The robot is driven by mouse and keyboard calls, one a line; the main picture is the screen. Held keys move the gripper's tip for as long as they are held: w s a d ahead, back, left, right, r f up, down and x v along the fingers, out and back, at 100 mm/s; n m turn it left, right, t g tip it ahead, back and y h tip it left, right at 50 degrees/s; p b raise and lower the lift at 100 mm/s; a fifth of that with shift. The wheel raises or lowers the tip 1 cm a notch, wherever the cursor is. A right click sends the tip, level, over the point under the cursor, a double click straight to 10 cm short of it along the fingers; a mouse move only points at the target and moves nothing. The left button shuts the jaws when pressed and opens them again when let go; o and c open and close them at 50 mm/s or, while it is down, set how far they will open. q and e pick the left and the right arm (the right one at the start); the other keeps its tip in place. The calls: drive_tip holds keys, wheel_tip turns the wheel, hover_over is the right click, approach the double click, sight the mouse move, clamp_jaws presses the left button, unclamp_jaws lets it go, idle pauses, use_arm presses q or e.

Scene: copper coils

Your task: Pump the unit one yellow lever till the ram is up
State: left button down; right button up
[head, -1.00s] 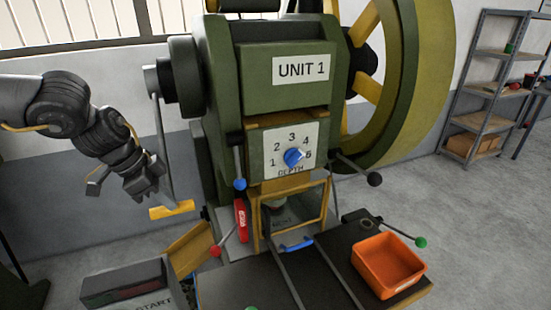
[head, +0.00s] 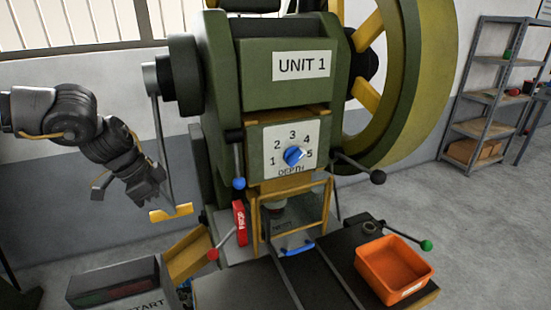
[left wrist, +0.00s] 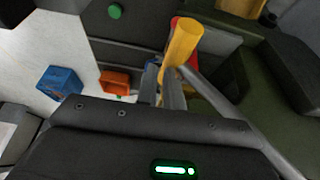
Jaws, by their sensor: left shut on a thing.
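The unit one press carries a "UNIT 1" sign (head: 302,65). Its yellow lever (head: 171,212) has a grey rod hanging from a black hub on the press's left side, with the yellow grip at the low end. My left gripper (head: 154,199) is at the yellow grip and shut on it. The left wrist view shows the yellow grip (left wrist: 184,42) at my fingers (left wrist: 168,90). The ram area (head: 277,207) is behind the yellow guard frame, so the ram's height is hard to tell. My right gripper is not in view.
A depth dial (head: 293,155) and a blue-knobbed lever (head: 239,183) are on the press front. An orange bin (head: 394,268) sits on the dark table. A START box (head: 120,290) is at lower left.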

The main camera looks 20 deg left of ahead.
use_arm(q)
drive_tip(key=f, duration=0.1)
drive_tip(key=f+b, duration=0.1)
drive_tip(key=shift+w+a+f, duration=0.15)
drive_tip(key=shift+a+f, duration=0.15)
drive_tip(key=shift+a, duration=0.05)
drive_tip(key=shift+r, duration=0.35)
drive_tip(key=s+d+r+p, duration=0.2)
drive_tip(key=s+r+p, duration=0.1)
drive_tip(key=r, duration=0.3)
drive_tip(key=shift+d+r, duration=0.25)
drive_tip(key=shift+r, duration=0.1)
wheel_tip(320, 180, up, 6)
drive_tip(key=s+d+p, duration=0.1)
drive_tip(key=p, duration=0.2)
drive_tip(key=shift+s+d+r+p, duration=0.15)
drive_tip(key=shift+s+d+p, duration=0.05)
drive_tip(key=shift+p, duration=0.2)
